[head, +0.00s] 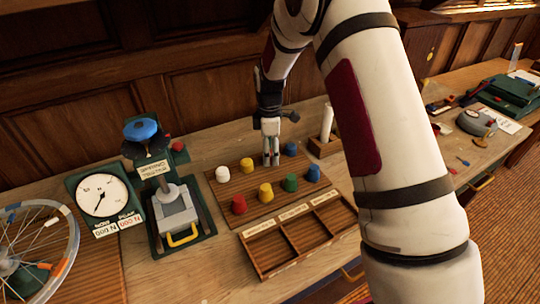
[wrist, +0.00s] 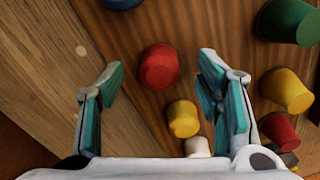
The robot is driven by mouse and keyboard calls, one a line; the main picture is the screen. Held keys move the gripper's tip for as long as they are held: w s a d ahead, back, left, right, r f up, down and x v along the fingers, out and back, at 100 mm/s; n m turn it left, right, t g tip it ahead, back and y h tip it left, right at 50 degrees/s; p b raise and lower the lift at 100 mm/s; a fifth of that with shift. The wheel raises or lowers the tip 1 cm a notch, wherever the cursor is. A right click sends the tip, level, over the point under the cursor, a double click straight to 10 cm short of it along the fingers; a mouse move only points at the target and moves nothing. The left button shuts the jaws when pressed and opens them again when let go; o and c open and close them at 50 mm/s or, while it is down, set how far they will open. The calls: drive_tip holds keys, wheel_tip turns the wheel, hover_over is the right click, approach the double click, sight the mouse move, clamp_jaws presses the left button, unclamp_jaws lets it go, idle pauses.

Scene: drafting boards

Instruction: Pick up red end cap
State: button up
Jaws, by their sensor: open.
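My gripper (head: 271,160) hangs pointing down over the back row of caps on a wooden board (head: 217,195). Its two teal-padded fingers (wrist: 160,70) stand apart in the wrist view. A red end cap (wrist: 160,67) shows between them, with nothing gripped. In the head view my gripper hides this cap's spot, between a yellow cap (head: 247,165) and a blue cap (head: 291,149). A second red cap (head: 238,205) stands at the left end of the front row; it shows at the lower right of the wrist view (wrist: 279,132).
Near the red cap are a yellow cap (wrist: 183,118) and a white cap (wrist: 197,147). The front row also has yellow (head: 265,192), green (head: 290,183) and blue (head: 313,173) caps. An empty divided tray (head: 262,262) lies in front. A press (head: 178,208) and dial gauge (head: 102,195) stand left.

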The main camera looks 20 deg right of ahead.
drive_tip(key=shift+f, duration=0.75)
drive_tip(key=c, duration=1.2)
drive_tip(key=shift+r, duration=0.1)
drive_tip(key=shift+c, duration=0.3)
wheel_tip(320, 180, up, 10)
drive_tip(key=shift+f+b, duration=0.1)
drive_tip(key=shift+b, duration=0.45)
